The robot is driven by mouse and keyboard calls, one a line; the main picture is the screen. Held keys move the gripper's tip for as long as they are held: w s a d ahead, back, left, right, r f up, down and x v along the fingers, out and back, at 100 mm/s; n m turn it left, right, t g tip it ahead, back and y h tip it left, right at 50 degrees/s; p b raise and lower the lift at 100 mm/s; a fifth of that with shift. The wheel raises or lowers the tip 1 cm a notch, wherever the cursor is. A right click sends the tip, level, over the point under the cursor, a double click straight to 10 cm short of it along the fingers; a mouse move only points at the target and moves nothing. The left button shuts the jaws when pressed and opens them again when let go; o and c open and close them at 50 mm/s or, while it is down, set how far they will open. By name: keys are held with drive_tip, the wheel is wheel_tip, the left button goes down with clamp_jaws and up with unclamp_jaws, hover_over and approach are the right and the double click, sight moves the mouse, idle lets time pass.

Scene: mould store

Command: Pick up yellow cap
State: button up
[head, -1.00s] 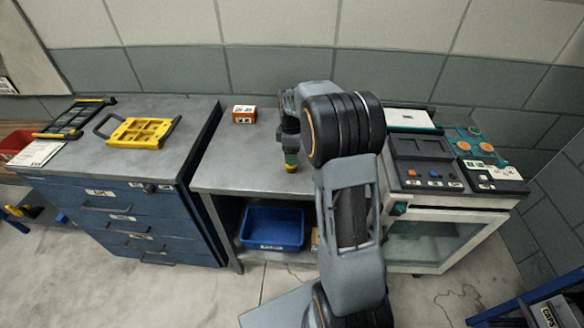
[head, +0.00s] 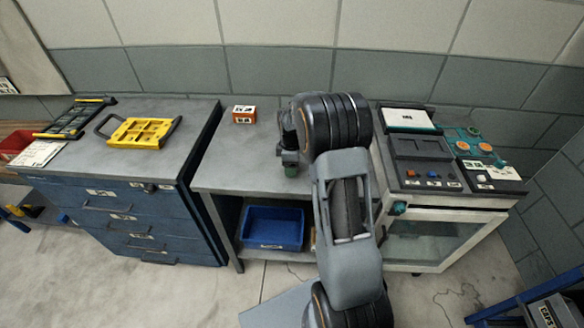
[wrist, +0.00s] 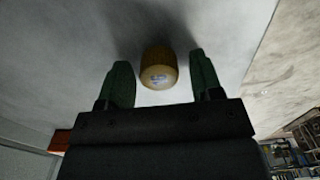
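The yellow cap (wrist: 158,70) is a short cylinder with a small pale label on the end facing the wrist camera. It stands on the grey bench top (head: 238,165). My gripper (wrist: 160,66) is open, with a green finger on each side of the cap. A gap shows between the cap and each finger, so neither touches it. In the head view my gripper (head: 290,168) is low over the front part of the bench, and it hides the cap there.
A small orange box (head: 243,115) sits at the back of the bench. A blue bin (head: 272,228) is on the shelf below. Blue drawers (head: 125,215) stand left, with a yellow mould frame (head: 140,132) on top. A control panel machine (head: 430,180) stands right.

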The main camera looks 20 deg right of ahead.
drive_tip(key=c, duration=0.8)
drive_tip(key=shift+r, duration=0.1)
drive_tip(key=shift+c, duration=0.2)
